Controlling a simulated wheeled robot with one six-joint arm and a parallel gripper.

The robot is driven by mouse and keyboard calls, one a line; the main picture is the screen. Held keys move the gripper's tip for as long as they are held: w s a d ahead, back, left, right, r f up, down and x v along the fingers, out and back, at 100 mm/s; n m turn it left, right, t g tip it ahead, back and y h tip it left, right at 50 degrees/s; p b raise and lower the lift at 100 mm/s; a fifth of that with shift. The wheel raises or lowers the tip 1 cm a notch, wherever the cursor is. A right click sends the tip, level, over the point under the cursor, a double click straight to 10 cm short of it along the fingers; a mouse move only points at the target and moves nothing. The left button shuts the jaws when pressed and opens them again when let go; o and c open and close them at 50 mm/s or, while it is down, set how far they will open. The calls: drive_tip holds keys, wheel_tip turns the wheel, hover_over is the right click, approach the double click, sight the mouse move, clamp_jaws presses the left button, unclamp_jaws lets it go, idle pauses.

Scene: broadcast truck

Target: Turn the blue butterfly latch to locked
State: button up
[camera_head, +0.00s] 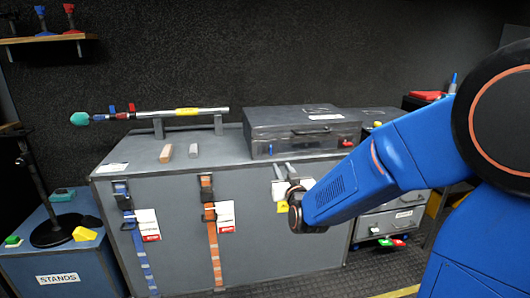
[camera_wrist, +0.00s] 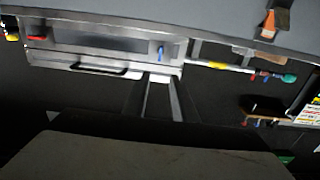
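The blue butterfly latch (camera_head: 271,149) is a small upright tab on the front of the grey case (camera_head: 290,122), near its left end. In the wrist view, where the scene appears upside down, the blue latch (camera_wrist: 161,50) is on the right part of the case front (camera_wrist: 100,45). My gripper (camera_head: 283,166) is in front of the case, just below and to the right of the latch in the head view. Its two slim fingers show a gap with nothing between them. In the wrist view the fingertips (camera_wrist: 159,78) point towards the case near the latch, without visible contact.
The case sits on a large grey chest (camera_head: 125,165) with blue and orange straps. A metal pole (camera_head: 205,111) on supports stands left of the case.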

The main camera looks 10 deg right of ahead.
sight(271, 149)
drive_tip(key=w, duration=1.7)
drive_tip(key=shift+c, duration=0.6)
clamp_jaws()
